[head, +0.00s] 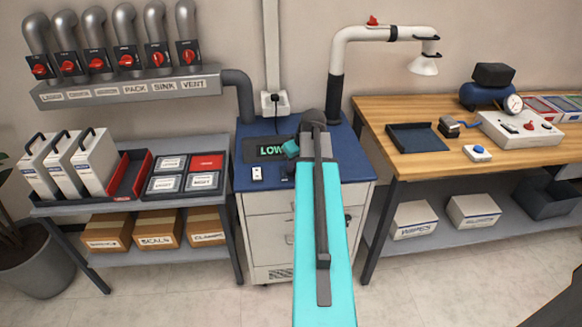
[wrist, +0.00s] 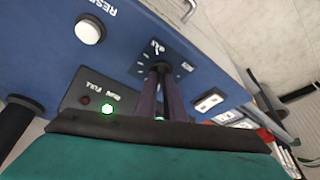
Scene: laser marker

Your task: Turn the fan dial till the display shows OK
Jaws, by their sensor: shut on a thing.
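The display (head: 268,150) on the blue-topped cabinet reads LOW in the head view, its right end covered by my gripper. In the wrist view my gripper (wrist: 160,70) points down at a dark dial plate (wrist: 178,58) with small markings around it. Its two fingers are shut on the fan dial at the plate's middle. The dial itself is mostly hidden between the fingers, so its pointing direction cannot be told. In the head view my arm covers the dial.
In the wrist view a white RESET button (wrist: 89,30), a green-lit lamp (wrist: 107,109) and a white switch (wrist: 208,102) lie around the dial plate. A wooden bench (head: 440,165) stands right; a grey shelf (head: 215,165) with bins stands left. A white extraction arm (head: 350,45) rises behind.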

